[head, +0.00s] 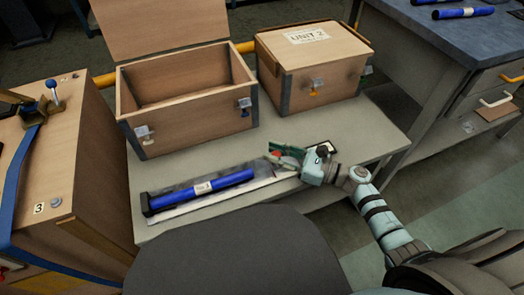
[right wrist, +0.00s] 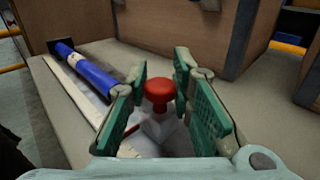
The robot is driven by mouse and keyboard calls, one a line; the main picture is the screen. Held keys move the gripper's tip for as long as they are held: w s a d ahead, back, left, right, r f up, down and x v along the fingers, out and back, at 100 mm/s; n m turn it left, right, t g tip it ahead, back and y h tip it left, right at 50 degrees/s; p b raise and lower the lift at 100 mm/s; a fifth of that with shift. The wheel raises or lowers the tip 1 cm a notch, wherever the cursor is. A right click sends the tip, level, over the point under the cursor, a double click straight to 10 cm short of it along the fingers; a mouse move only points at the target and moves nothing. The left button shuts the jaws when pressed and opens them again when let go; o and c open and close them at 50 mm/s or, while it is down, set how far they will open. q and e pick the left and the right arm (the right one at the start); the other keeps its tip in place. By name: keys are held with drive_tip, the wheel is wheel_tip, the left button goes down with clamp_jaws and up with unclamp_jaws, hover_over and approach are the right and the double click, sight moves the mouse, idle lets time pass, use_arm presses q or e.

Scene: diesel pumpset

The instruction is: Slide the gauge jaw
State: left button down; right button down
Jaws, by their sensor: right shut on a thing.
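A long pale gauge bar (head: 225,197) lies on the bench, with a dark end block (head: 147,205) at its left end. A blue cylinder (head: 228,180) with a white label lies along it; it also shows in the right wrist view (right wrist: 85,70). The gauge jaw's red knob (right wrist: 160,92) stands between the green finger pads of my right gripper (right wrist: 160,105). In the head view my right gripper (head: 284,156) is at the right end of the bar, closed around the jaw, whose body is mostly hidden by the fingers. My left gripper is out of view.
An open wooden box (head: 190,115) and a closed one labelled UNIT 2 (head: 312,70) stand behind the gauge on the bench (head: 375,135). A wooden cabinet marked 3 (head: 85,165) is at the left. A workbench with drawers (head: 470,90) is at the right.

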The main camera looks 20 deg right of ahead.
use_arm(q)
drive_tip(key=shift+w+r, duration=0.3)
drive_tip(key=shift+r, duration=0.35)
use_arm(e)
drive_tip(key=shift+d+f, duration=0.1)
drive_tip(key=shift+d, duration=0.6)
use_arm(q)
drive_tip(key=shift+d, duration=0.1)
use_arm(e)
drive_tip(key=c, duration=1.4)
unclamp_jaws()
drive_tip(key=shift+c, duration=0.2)
drive_tip(key=shift+s+d, duration=0.1)
drive_tip(key=v, duration=1.1)
drive_tip(key=shift+s+d, duration=0.3)
